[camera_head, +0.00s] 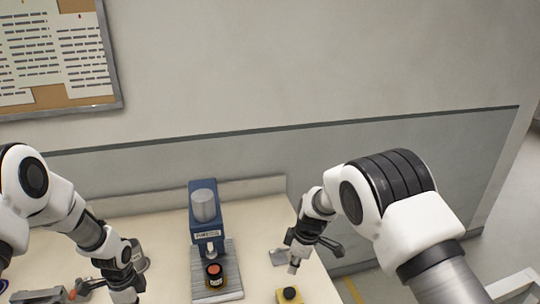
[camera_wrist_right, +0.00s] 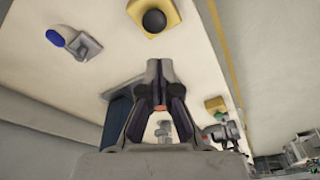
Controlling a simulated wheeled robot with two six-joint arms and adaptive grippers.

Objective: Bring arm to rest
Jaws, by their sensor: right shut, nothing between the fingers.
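My right gripper (camera_head: 293,268) hangs over the right end of the cream table, near a small flat grey piece. In the right wrist view its fingers (camera_wrist_right: 160,65) are together with nothing between them. My right arm reaches in from the right, bent at a high elbow. My left gripper (camera_head: 125,293) is low at the left, partly cut off by the bottom edge, so its fingers cannot be made out. A blue machine (camera_head: 203,220) with a silver cylinder stands mid-table, between the two arms. A dark round piece with a red top (camera_head: 214,270) sits on its grey base.
A yellow box with a black button (camera_head: 289,295) is at the table's front, below my right gripper. The wrist view shows a grey bracket with a blue knob (camera_wrist_right: 75,42) and another yellow piece (camera_wrist_right: 215,105). A wall stands behind the table.

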